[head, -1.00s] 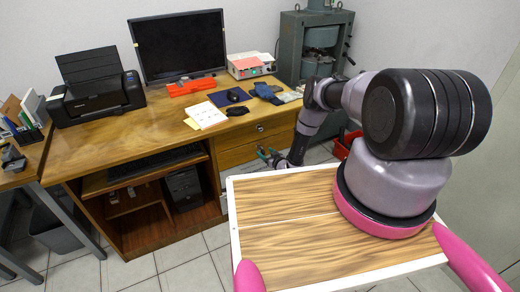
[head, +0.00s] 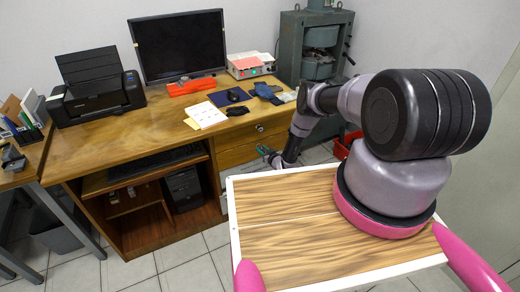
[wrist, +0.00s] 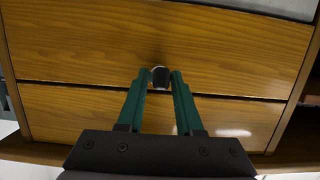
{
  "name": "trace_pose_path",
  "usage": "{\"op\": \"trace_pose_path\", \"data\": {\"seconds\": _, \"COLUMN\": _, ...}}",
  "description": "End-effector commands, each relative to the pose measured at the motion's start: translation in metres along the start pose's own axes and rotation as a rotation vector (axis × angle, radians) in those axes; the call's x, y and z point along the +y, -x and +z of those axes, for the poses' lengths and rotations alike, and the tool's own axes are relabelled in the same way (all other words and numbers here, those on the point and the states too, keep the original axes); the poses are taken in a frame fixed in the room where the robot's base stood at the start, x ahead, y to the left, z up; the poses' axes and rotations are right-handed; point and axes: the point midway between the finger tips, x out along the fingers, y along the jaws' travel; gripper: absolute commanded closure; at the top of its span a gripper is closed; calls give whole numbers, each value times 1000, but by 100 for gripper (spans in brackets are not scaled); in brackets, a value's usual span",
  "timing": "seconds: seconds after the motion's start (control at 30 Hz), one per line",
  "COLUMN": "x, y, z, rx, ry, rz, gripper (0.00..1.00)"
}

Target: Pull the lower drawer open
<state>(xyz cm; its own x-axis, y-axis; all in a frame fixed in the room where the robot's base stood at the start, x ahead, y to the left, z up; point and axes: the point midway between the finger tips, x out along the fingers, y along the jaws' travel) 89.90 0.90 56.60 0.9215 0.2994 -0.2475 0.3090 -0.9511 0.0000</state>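The desk's drawer fronts are wood-brown; in the head view the upper drawer (head: 240,134) has a small round lock or knob, and the lower drawer (head: 236,154) is partly hidden behind my arm. Both look closed. In the head view my gripper (head: 265,151) is at the lower drawer's front. In the wrist view my gripper (wrist: 160,75) has two green fingers apart, one on each side of a small dark knob (wrist: 160,77). Narrow gaps seem to show beside the knob; firm contact is not visible. A dark seam between two drawer fronts runs just below the knob in that picture.
The desk (head: 110,145) carries a printer (head: 95,92), a monitor (head: 180,45) and papers. A green-grey machine (head: 318,50) and a red bin (head: 346,146) stand right of the drawers. My own wood-topped tray is in the foreground. Tiled floor (head: 185,255) is clear before the desk.

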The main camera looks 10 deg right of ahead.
Motion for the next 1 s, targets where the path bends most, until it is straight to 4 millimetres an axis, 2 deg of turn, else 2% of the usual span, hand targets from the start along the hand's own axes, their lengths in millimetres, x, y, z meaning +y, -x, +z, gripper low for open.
{"op": "trace_pose_path", "data": {"seconds": 0.03, "x": 0, "y": 0, "z": 0, "rx": 0, "ry": 0, "rz": 0, "gripper": 87}}
{"op": "trace_pose_path", "data": {"seconds": 0.1, "x": 0, "y": 0, "z": 0, "rx": 0, "ry": 0, "rz": 0, "gripper": 100}}
{"op": "trace_pose_path", "data": {"seconds": 0.37, "x": 1, "y": 6, "z": 2, "rx": -2, "ry": -1, "rz": 1, "gripper": 100}}
{"op": "trace_pose_path", "data": {"seconds": 1.0, "x": 1, "y": 56, "z": 15, "rx": -2, "ry": 0, "rz": 1, "gripper": 100}}
